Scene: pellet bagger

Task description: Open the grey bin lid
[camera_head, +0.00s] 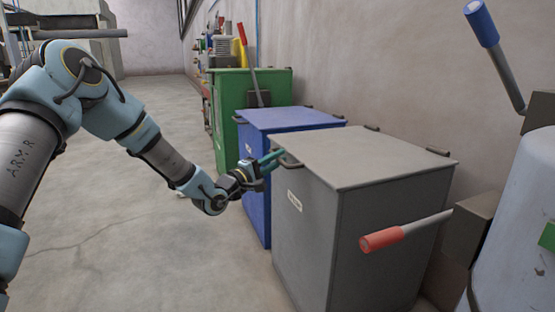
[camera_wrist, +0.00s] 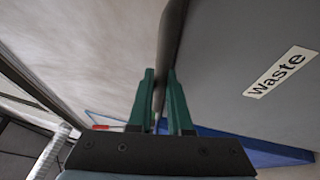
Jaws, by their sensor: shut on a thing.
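The grey bin (camera_head: 305,235) stands in front, with a small white label on its front; in the wrist view the label (camera_wrist: 282,73) reads "Waste". Its flat grey lid (camera_head: 365,158) lies level on top and looks closed. A small dark handle (camera_head: 291,161) sits at the lid's front left edge. My gripper (camera_head: 275,157) reaches in from the left to that handle. In the wrist view, its green fingers (camera_wrist: 160,85) are shut on a dark bar, which looks like the handle. The exact contact is partly hidden by the fingers.
A blue bin (camera_head: 285,118) and a green bin (camera_head: 262,85) stand behind the grey one along the wall. A red-ended lever (camera_head: 395,236) juts out at the right, before the grey bin's side. A blue-ended lever (camera_head: 485,30) hangs above right. Floor at left is open.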

